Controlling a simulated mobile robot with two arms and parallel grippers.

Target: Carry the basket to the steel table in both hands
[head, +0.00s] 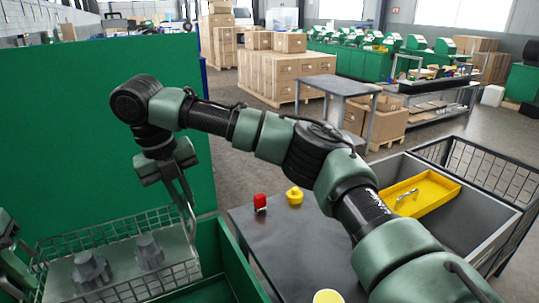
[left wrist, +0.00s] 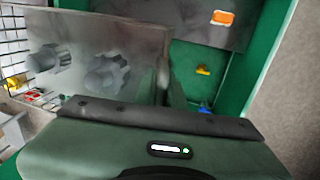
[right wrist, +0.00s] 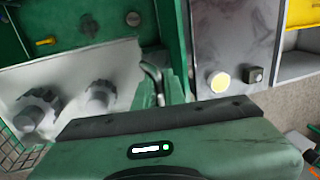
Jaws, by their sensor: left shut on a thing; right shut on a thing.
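The wire basket (head: 120,255) is at the lower left of the head view, with two grey toothed parts (head: 92,270) (head: 149,252) standing in it. It is over a green-walled bay. My right gripper (head: 186,198) is shut on the basket's right end; the right wrist view shows a bent metal handle (right wrist: 151,72) at its fingers. My left gripper (head: 27,283) is shut at the basket's left end, partly cut off by the frame edge. A dark grey steel-topped table (head: 290,245) stands right of the basket, partly hidden by my right arm.
A red item (head: 260,202), a yellow knobbed item (head: 294,195) and a yellow round item (head: 327,296) are on the near table. A grey bin (head: 480,220) with a yellow tray (head: 425,192) is at right. A tall green panel (head: 90,130) stands behind the basket. Another grey table (head: 335,84) is farther back.

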